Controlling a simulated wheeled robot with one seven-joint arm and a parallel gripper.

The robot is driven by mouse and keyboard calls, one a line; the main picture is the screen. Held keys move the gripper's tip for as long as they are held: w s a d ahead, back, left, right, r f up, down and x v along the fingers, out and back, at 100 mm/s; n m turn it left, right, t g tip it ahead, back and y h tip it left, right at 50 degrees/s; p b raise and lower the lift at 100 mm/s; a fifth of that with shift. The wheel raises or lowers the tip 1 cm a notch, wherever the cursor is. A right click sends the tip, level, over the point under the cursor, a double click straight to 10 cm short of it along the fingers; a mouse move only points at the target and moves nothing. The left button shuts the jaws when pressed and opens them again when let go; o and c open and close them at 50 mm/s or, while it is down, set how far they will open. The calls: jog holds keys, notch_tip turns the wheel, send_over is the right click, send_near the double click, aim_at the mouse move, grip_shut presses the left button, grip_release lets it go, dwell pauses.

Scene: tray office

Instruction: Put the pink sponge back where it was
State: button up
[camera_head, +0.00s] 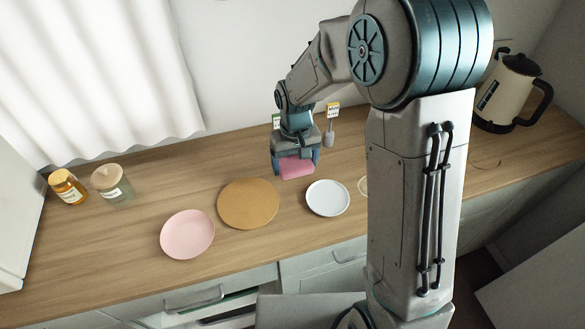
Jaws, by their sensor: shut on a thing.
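The pink sponge (296,167) shows between the fingers of my gripper (296,168) in the head view. My gripper points down and is shut on the sponge, behind the gap between a round tan mat (249,204) and a white plate (328,198). I cannot tell whether the sponge touches the counter or hangs just above it. Its upper part is hidden by the gripper. No mark on the visible counter shows the sponge's earlier place.
A pink plate (187,234) lies left of the mat. A honey-coloured jar (68,187) and a lidded glass jar (112,184) stand at the left. A small labelled holder (330,128) stands just right of my gripper. A kettle (510,92) is at the far right.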

aim_at(293, 172)
jog(key=shift+w+a+f, duration=0.3)
jog(key=shift+w+f, duration=0.05)
jog(key=shift+w, duration=0.05)
jog(key=shift+f+p, duration=0.4)
jog(key=shift+f, duration=1.55)
jog(key=shift+f, duration=0.1)
jog(key=shift+f, duration=0.15)
jog(key=o, duration=0.7)
jog(key=shift+c, duration=0.2)
